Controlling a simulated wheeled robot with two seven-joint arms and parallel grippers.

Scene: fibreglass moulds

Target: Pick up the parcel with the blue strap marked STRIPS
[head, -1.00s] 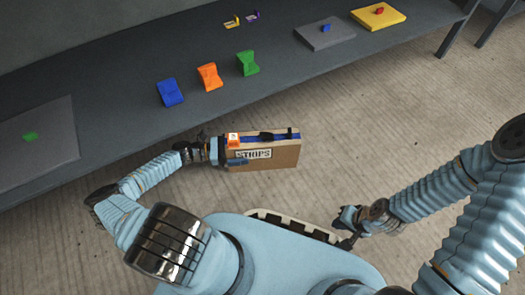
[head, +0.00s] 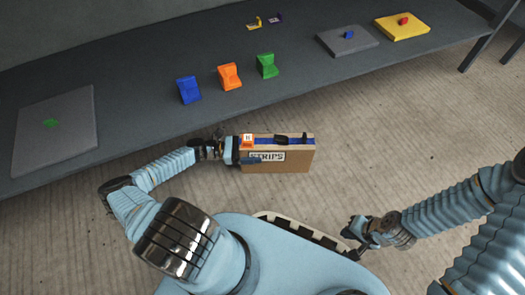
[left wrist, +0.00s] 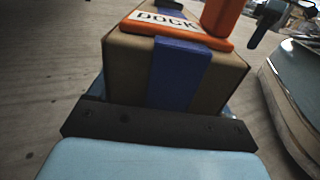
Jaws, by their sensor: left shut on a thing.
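The parcel (head: 290,162) is a brown cardboard box with a label reading STRIPS on its side. A blue strap (head: 296,141), a black handle and an orange tag (head: 247,140) are on its top. My left gripper (head: 246,153) is shut on the parcel's left end. The left wrist view shows the parcel (left wrist: 125,75) close up, with the blue strap (left wrist: 178,75) and an orange piece lettered DOCK (left wrist: 165,20). Whether the parcel's underside touches the floor is hard to tell. My right gripper (head: 352,236) looks open and empty, apart from the parcel.
A long dark table (head: 140,65) runs behind the parcel. On it stand blue (head: 188,90), orange (head: 229,76) and green (head: 266,65) blocks, a grey panel (head: 70,110), another grey board (head: 347,42) and a yellow board (head: 402,27). The floor right of the parcel is clear.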

